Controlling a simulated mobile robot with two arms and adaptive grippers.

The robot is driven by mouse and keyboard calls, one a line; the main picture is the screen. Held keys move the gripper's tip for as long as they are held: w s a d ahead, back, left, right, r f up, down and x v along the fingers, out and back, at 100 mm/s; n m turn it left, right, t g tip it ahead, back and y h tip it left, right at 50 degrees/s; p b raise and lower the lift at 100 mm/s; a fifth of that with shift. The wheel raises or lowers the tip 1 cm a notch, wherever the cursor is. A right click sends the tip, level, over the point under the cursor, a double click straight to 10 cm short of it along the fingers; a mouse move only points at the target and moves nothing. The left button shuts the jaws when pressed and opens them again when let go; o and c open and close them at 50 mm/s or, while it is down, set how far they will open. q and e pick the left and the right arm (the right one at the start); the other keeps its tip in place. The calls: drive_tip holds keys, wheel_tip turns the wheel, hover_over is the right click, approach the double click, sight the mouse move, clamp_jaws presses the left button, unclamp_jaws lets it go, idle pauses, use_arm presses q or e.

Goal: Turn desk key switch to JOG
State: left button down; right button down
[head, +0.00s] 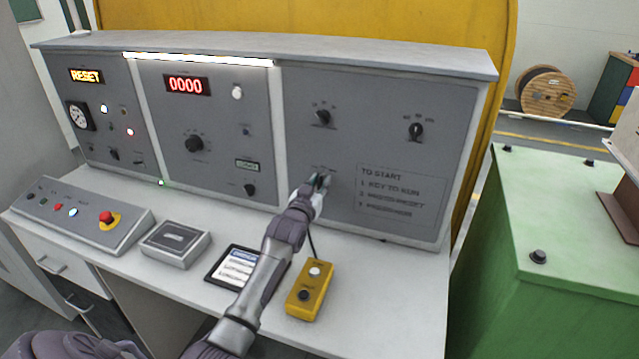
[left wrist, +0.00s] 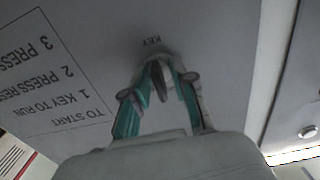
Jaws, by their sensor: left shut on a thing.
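The desk key switch (left wrist: 158,82) is on the lower part of the right grey panel, under a label reading KEY in the left wrist view. My left gripper (head: 318,183) reaches up to it from below in the head view and largely covers it. In the left wrist view the teal fingers of my left gripper (left wrist: 160,68) close in on both sides of the dark key, shut on it. The position marks around the key are too small to read, so I cannot tell which setting it points to. My right gripper does not show.
A START instruction plate (head: 402,195) is right of the key. Two black knobs, one a selector (head: 416,131), sit above. A yellow button box (head: 310,291) with a cable and a dark tablet (head: 234,282) lie on the desk below. A green cabinet (head: 540,235) stands at right.

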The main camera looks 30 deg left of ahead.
use_arm(q)
drive_tip(key=c, duration=1.3)
unclamp_jaws()
drive_tip(key=shift+f, duration=0.1)
drive_tip(key=shift+s+d, duration=0.1)
drive_tip(key=shift+s, duration=0.25)
drive_tip(key=v, duration=1.1)
drive_tip(key=shift+s, duration=0.15)
